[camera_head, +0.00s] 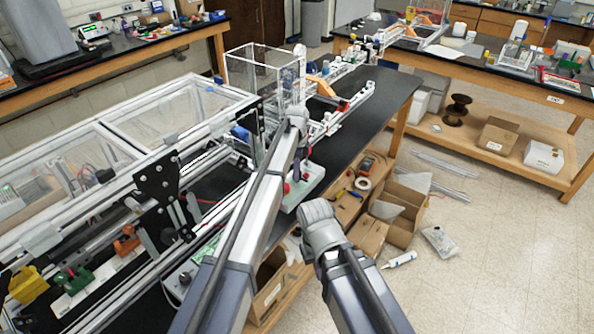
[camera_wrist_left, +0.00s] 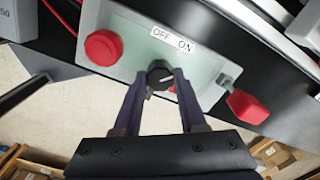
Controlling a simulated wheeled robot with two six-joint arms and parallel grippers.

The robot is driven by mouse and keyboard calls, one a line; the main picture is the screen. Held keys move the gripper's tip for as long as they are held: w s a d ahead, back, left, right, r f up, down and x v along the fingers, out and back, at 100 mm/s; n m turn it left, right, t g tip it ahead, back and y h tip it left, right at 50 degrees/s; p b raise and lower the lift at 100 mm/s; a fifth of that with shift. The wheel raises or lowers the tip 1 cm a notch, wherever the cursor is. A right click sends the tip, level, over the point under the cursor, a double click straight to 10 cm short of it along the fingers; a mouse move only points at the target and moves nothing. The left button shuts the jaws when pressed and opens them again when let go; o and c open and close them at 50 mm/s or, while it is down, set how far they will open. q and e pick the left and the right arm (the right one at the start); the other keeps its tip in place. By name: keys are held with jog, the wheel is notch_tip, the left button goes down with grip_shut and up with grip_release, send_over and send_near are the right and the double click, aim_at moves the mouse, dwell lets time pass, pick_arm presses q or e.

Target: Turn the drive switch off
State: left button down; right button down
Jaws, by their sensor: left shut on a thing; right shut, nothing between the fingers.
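The drive switch is a round black knob (camera_wrist_left: 160,75) with a white mark, on a pale green panel (camera_wrist_left: 130,38). A label (camera_wrist_left: 173,38) reading OFF on the left and ON on the right sits above it. The white mark points to the right, on the ON side. My left gripper (camera_wrist_left: 163,78) is shut on the knob, one dark finger on each side. In the head view the control box (camera_head: 310,180) stands at the bench edge, partly hidden by my left arm. My right gripper (camera_head: 320,215) is lower, apart from the box; its fingers are hidden.
A red round button (camera_wrist_left: 103,47) is left of the knob and a red-capped lever (camera_wrist_left: 247,106) is right of it. The extrusion frame (camera_head: 150,115) fills the left. Open cardboard boxes (camera_head: 405,210) stand below the bench. Floor at the right is mostly free.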

pick_arm(q)
jog(key=shift+n, duration=0.3)
jog(key=n, duration=0.3)
jog(key=shift+n, duration=0.4)
jog(key=n, duration=0.4)
jog(key=shift+n, duration=0.3)
jog(key=n, duration=0.4)
jog(key=shift+n, duration=2.4)
jog(key=shift+c, duration=2.3)
grip_release()
